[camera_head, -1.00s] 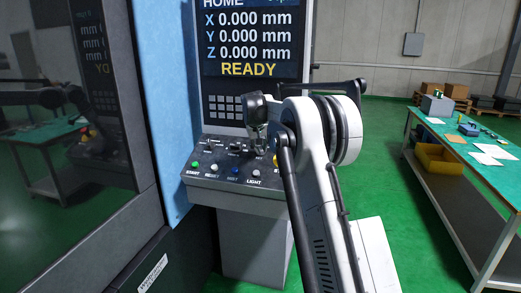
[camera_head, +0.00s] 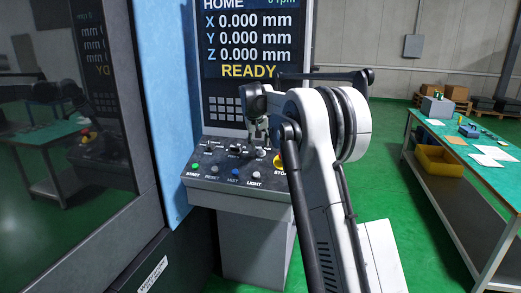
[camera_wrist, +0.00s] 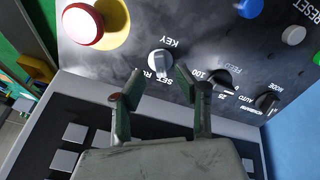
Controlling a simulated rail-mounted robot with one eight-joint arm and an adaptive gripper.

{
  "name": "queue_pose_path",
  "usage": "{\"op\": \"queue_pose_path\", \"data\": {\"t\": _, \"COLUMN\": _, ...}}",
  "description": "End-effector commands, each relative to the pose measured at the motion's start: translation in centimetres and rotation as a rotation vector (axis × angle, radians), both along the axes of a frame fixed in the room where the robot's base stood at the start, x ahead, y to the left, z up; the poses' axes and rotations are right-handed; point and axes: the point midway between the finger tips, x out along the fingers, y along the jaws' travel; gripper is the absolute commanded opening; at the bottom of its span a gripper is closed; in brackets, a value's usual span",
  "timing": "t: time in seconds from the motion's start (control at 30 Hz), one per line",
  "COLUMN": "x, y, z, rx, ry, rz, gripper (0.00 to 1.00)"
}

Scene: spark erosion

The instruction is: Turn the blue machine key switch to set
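The key switch (camera_wrist: 160,62) is a round silver-grey knob with a raised grip, on the dark sloped control panel (camera_wrist: 135,50). KEY is printed beside it in the wrist view; SET and a partly hidden word starting with R are on the side nearer my gripper. I cannot tell clearly which mark the grip points to. My gripper (camera_wrist: 158,86) is open, its two fingers apart and nothing between them. The knob is just past the fingertips, roughly centred between them. In the head view my gripper (camera_head: 259,135) hangs over the panel's right part and partly hides the switch area.
A red stop button (camera_wrist: 83,26) on a yellow base sits beside the switch. The FEED dial (camera_wrist: 220,80) and MODE knob (camera_wrist: 267,101) are on the other side. Coloured push buttons (camera_head: 235,174) line the front. The screen (camera_head: 251,45) rises behind, reading READY.

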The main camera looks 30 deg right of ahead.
Motion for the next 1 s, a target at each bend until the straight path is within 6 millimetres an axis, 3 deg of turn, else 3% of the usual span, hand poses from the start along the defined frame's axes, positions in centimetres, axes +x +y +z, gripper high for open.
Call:
{"op": "queue_pose_path", "data": {"t": 0.2, "x": -1.4, "y": 1.3, "z": 4.0, "rx": -0.001, "ry": 0.001, "rz": 0.002, "gripper": 0.32}}
{"op": "queue_pose_path", "data": {"t": 0.4, "x": -2.2, "y": 2.0, "z": 6.2, "rx": 0.0, "ry": 0.0, "rz": 0.002, "gripper": 0.32}}
{"op": "queue_pose_path", "data": {"t": 1.0, "x": -2.5, "y": 2.2, "z": 7.0, "rx": 0.0, "ry": 0.0, "rz": 0.001, "gripper": 0.32}}
